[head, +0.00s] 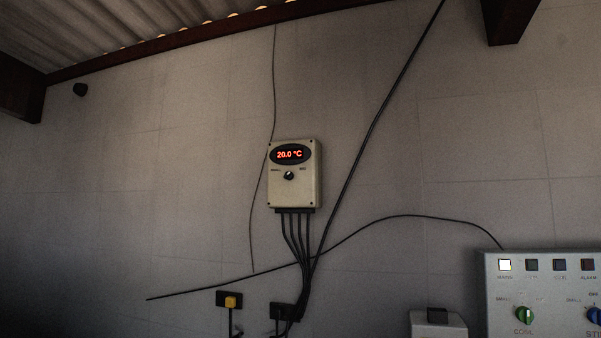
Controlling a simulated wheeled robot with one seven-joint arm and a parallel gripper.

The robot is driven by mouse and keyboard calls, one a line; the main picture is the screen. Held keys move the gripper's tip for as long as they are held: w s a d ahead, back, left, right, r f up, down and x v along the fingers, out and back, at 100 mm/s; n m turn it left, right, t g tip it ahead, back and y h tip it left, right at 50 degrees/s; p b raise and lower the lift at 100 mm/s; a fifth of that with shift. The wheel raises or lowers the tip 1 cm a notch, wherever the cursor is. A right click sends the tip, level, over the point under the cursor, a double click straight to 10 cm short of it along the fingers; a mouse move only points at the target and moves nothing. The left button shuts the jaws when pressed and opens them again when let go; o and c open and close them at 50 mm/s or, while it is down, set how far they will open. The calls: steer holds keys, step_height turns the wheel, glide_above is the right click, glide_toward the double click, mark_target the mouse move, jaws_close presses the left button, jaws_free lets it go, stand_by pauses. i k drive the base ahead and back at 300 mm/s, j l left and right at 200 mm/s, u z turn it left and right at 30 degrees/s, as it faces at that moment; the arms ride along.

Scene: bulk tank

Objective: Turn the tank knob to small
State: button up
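A beige control box (306,188) hangs on the wall in the middle of the head view. Its dark oval display (290,154) reads 20.0 °C in red. Below the display is a small black round knob (289,175) with a light mark that seems to point to the upper right. A tiny label stands at each side above the knob; the left one may read "small", the right one is too small to read surely. No hand or finger touches the knob. My gripper is not in view.
A grey panel (497,279) at the lower right has a lit white square, a green knob (524,314) marked COOL and a partly cut-off blue knob (594,315). Black cables run below the box to wall sockets (229,300).

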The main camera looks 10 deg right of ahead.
mark_target(288, 175)
steer(key=i+u, duration=0.1)
steer(key=i, duration=0.65)
steer(key=i+l+u, duration=0.25)
steer(key=i+u, duration=0.2)
steer(key=i, duration=0.15)
steer(key=i+l+u, duration=0.45)
steer(key=i+l, duration=0.05)
steer(key=i, duration=0.05)
